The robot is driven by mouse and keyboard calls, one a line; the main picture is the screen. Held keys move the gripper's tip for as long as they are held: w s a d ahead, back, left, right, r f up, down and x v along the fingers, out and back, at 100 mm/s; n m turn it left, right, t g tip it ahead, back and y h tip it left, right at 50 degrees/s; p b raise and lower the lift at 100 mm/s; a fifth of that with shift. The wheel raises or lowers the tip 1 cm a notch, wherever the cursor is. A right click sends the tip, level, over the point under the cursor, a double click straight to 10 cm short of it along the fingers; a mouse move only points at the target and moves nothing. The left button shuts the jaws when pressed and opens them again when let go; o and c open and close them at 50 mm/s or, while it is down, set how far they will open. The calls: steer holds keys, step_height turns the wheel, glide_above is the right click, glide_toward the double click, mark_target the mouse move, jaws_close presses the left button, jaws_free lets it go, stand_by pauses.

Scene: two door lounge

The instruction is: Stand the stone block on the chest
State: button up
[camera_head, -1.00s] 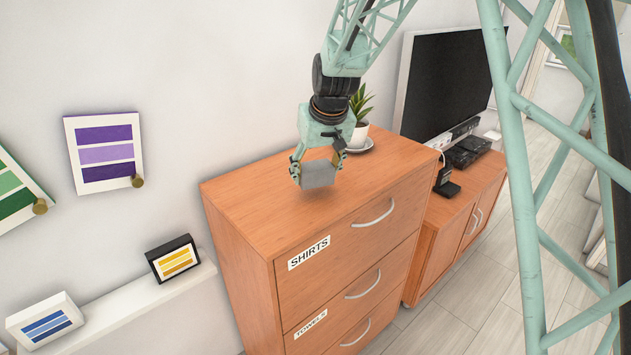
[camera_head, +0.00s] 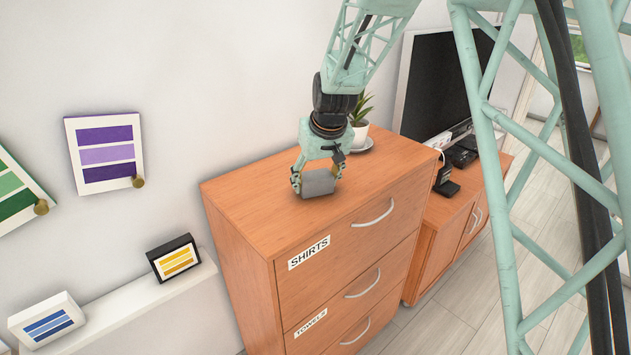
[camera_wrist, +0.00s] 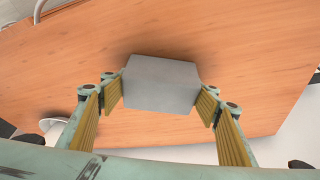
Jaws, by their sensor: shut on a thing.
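The grey stone block (camera_head: 318,183) is between the fingers of my gripper (camera_head: 317,181), at or just above the top of the wooden chest (camera_head: 255,200). I cannot tell for sure whether its underside touches the wood. In the wrist view, the block (camera_wrist: 162,84) sits between the yellow-padded fingertips, one on each side, with the chest top (camera_wrist: 200,30) behind it. The chest has drawers with silver handles and labels reading SHIRTS and TOWELS.
A lower cabinet (camera_head: 455,215) with a television (camera_head: 445,80) is to the right. The chest top's front and left are clear.

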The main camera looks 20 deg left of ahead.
stand_by(0.4)
steer(key=o, duration=1.3)
steer(key=b+v, duration=0.1)
steer(key=v, duration=1.1)
